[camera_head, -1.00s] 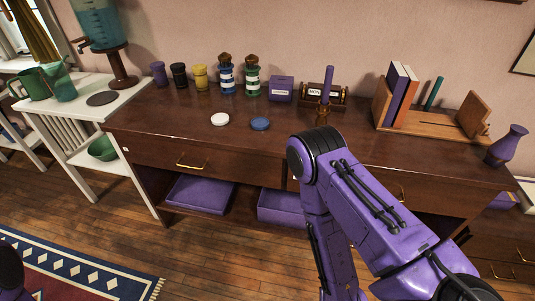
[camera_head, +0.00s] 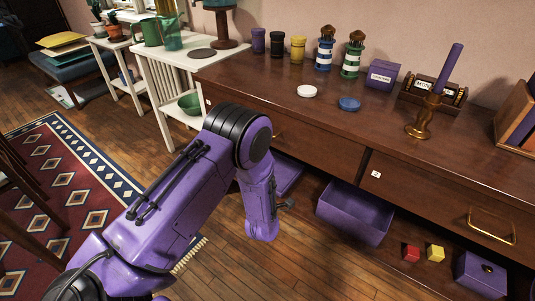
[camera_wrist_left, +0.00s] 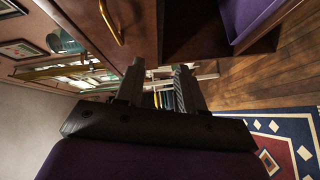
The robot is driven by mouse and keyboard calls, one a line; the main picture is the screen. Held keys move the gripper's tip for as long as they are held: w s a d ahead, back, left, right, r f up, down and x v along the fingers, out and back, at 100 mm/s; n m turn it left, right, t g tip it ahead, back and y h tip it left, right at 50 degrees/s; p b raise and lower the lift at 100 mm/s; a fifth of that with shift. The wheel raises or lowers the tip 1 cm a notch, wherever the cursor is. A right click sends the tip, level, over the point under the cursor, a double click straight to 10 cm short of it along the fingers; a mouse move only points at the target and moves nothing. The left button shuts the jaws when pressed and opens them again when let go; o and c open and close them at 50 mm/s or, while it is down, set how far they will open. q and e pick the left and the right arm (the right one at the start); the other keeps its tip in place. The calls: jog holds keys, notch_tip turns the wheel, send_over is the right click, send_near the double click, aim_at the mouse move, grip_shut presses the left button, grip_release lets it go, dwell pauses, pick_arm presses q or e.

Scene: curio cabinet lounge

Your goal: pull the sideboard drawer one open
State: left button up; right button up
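The dark wooden sideboard (camera_head: 300,108) runs along the wall. Its left drawer front (camera_head: 318,148) looks shut flush, and my left arm hides part of it and most of its handle. The right drawer front (camera_head: 440,205) is also shut, with a brass handle (camera_head: 491,228). The small labels are too small to read, so I cannot tell which is drawer one. My left gripper (camera_wrist_left: 160,76) is open and empty, its two dark fingers apart. A brass handle (camera_wrist_left: 110,22) on a wooden front shows beyond and left of the fingers, not touched. My right gripper is not in view.
A purple box (camera_head: 355,212), a red cube (camera_head: 411,252) and a yellow cube (camera_head: 435,252) are below the drawers. Jars, lighthouse figures and a brass candlestick (camera_head: 420,125) stand on top. A white side table (camera_head: 165,90) adjoins left. A patterned rug (camera_head: 65,180) lies left.

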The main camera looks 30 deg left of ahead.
pick_arm(q)
jog(key=w+a+r+n+y, duration=0.1)
jog(key=w+a+r+n, duration=0.2)
jog(key=w, duration=0.3)
jog(key=w+a+r+n+t+y+b, duration=0.1)
jog(key=w+a+r+n+y, duration=0.1)
jog(key=w, duration=0.4)
jog(key=shift+w+a+r+n, duration=0.35)
jog(key=shift+a+r, duration=0.4)
jog(key=shift+a, duration=0.4)
grip_shut()
